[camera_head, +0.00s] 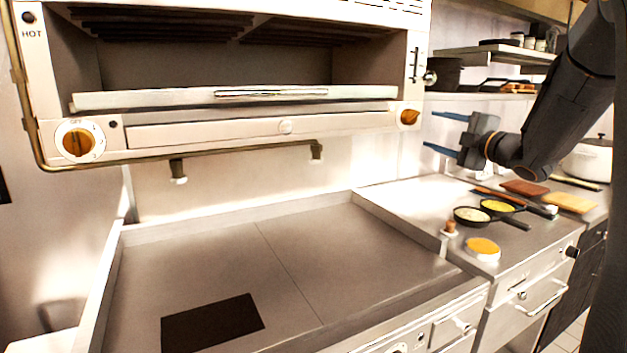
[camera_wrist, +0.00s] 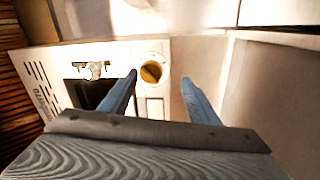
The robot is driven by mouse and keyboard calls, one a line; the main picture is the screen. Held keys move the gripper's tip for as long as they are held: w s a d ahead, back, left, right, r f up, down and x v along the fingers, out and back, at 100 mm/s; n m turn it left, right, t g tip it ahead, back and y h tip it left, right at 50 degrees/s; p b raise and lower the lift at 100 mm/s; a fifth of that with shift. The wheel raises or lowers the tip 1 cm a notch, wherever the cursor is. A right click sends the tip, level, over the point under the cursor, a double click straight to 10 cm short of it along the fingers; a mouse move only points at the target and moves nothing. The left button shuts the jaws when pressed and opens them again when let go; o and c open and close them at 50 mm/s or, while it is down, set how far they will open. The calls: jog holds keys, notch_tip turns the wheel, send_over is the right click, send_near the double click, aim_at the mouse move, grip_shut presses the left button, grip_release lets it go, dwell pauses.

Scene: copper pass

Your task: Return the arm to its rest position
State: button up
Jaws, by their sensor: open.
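My gripper (camera_head: 436,132) is at the right of the head view, on my dark arm, with its two blue fingers pointing left. The fingers are apart and nothing is between them. It hangs above the counter, to the right of the oven-like unit's orange knob. In the wrist view my gripper (camera_wrist: 161,95) shows its two blue fingers spread wide. Beyond them is the white unit's face with a round yellow knob (camera_wrist: 151,72).
The large unit (camera_head: 250,132) hangs at the upper left above a flat griddle (camera_head: 300,250). Two small pans (camera_head: 472,216) (camera_head: 503,206) and boards (camera_head: 525,188) sit on the right counter. A white pot (camera_head: 588,160) stands at the far right. A shelf (camera_head: 495,54) is behind my arm.

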jog(key=s+a+f+m+g+h, duration=0.3)
jog(key=s+f+m, duration=0.15)
jog(key=f, duration=0.35)
jog(key=s+a+f+m+g+h, duration=0.2)
jog(key=s+a+f+m, duration=0.1)
jog(key=f+m, duration=0.3)
jog(key=s+a+f+m+g+h, duration=0.3)
jog(key=s+f+m, duration=0.1)
jog(key=f, duration=0.5)
jog(key=s+a+f+m+g, duration=0.1)
jog(key=s+a+f, duration=0.1)
jog(key=s, duration=0.2)
jog(key=s+a+f+m+g, duration=0.1)
jog(key=s+a+f+g, duration=0.1)
jog(key=s, duration=0.3)
jog(key=s+a+f+m+g, duration=0.1)
jog(key=s+a+f+g, duration=0.1)
jog(key=s+f, duration=0.1)
jog(key=shift+s+f+m+y, duration=0.15)
jog(key=shift+s+m+y, duration=0.15)
jog(key=shift+s, duration=0.5)
jog(key=s+a+f+m+g, duration=0.2)
jog(key=s+a+f+g, duration=0.1)
jog(key=s, duration=0.8)
jog(key=shift+s+a+g+y, duration=0.35)
jog(key=shift+a+g+y, duration=0.05)
jog(key=shift+a, duration=0.4)
jog(key=shift+w, duration=0.1)
jog(key=shift+c, duration=0.4)
